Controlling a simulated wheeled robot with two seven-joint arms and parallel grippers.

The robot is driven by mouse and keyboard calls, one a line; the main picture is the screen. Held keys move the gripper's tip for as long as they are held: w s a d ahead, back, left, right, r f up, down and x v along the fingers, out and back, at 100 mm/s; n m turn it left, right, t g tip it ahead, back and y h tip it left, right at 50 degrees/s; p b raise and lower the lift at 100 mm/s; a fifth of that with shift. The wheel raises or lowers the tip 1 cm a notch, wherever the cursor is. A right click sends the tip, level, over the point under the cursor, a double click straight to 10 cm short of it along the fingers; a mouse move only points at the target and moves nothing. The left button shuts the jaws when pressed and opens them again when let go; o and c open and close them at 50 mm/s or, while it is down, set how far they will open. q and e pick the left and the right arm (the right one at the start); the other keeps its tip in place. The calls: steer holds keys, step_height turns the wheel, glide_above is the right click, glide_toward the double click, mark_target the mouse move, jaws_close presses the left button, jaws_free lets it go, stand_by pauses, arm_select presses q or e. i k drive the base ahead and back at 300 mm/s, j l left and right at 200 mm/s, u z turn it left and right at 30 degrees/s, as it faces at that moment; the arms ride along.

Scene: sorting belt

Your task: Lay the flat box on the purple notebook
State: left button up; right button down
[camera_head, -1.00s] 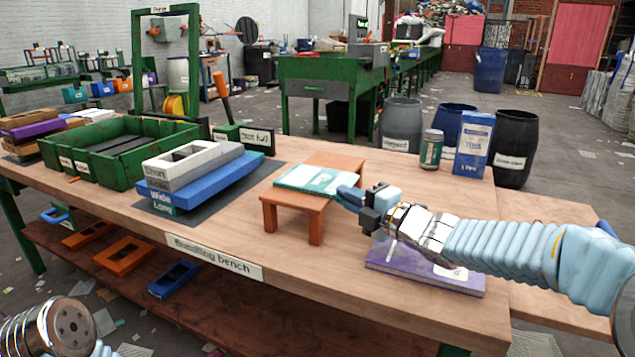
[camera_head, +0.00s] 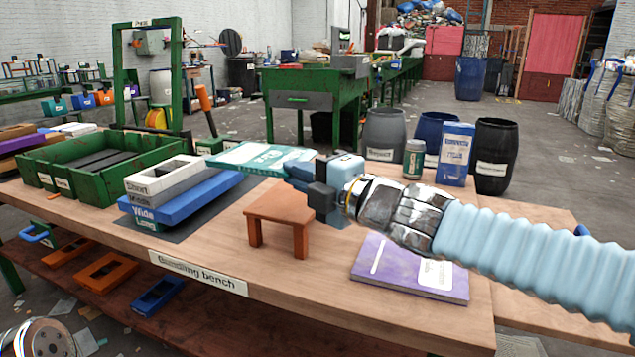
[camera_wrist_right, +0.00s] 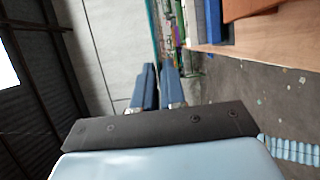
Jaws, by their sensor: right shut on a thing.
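The flat box (camera_head: 262,157) is teal and white. My right gripper (camera_head: 302,174) is shut on its right end and holds it in the air above the small orange-brown stand (camera_head: 282,208), clear of its top. The purple notebook (camera_head: 400,268) lies flat on the bench, to the right of the stand and below my right forearm, with nothing on it. In the right wrist view my two blue fingers (camera_wrist_right: 157,88) are close together, with a thin teal edge between and beyond them. My left gripper is out of view; only part of my left arm shows at bottom left.
A stack of labelled blocks (camera_head: 170,192) stands left of the stand, beside a green crate (camera_head: 98,182). A jar (camera_head: 413,160) and a blue-white carton (camera_head: 455,153) stand at the back right, with barrels behind. The bench (camera_head: 330,285) is bare around the notebook.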

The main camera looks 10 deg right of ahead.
mark_target(414, 274)
steer(key=j+z, duration=0.1)
steer(key=z, duration=1.05)
